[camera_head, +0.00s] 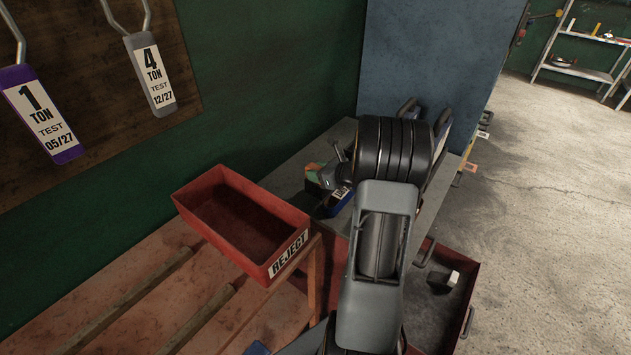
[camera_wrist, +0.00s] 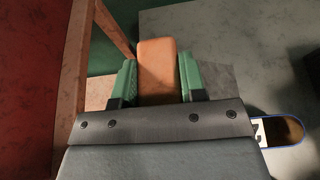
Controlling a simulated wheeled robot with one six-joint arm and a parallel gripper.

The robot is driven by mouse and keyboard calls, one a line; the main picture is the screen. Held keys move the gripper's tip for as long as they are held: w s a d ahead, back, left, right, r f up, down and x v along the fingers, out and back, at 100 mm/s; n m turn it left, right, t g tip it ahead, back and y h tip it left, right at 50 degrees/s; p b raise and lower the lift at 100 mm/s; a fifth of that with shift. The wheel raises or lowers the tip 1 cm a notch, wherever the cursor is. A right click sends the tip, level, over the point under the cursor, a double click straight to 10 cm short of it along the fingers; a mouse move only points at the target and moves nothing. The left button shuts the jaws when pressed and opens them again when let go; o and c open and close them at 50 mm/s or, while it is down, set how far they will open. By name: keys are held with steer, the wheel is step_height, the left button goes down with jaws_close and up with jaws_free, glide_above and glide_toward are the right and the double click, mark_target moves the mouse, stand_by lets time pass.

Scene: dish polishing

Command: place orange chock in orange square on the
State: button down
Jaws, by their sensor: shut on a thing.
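The orange chock (camera_wrist: 157,66) is a block gripped between the two green fingers of my gripper (camera_wrist: 157,78) in the wrist view. Its far end sticks out past the fingertips. In the head view my gripper (camera_head: 320,176) is above the grey bench top (camera_head: 288,178), just behind the red REJECT bin, and a small orange patch shows at its tip. My arm hides much of the bench. I cannot make out an orange square for certain; a small orange label (camera_head: 471,167) shows at the right by the bench's far side.
The red REJECT bin (camera_head: 285,262) stands empty on the wooden table (camera_head: 150,300), close to my gripper. A blue-edged tag (camera_wrist: 285,131) lies right of my gripper in the wrist view. Open floor (camera_head: 560,240) lies at the right.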

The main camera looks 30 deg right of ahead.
mark_target(314, 189)
steer(key=f, duration=0.3)
steer(key=shift+w+a+f, duration=0.1)
steer(key=shift+w+a, duration=0.15)
steer(key=shift+w, duration=0.1)
steer(key=shift+f, duration=0.35)
steer(key=shift+f, duration=0.15)
steer(key=shift+f, duration=0.1)
steer(key=c, duration=0.7)
jaws_free()
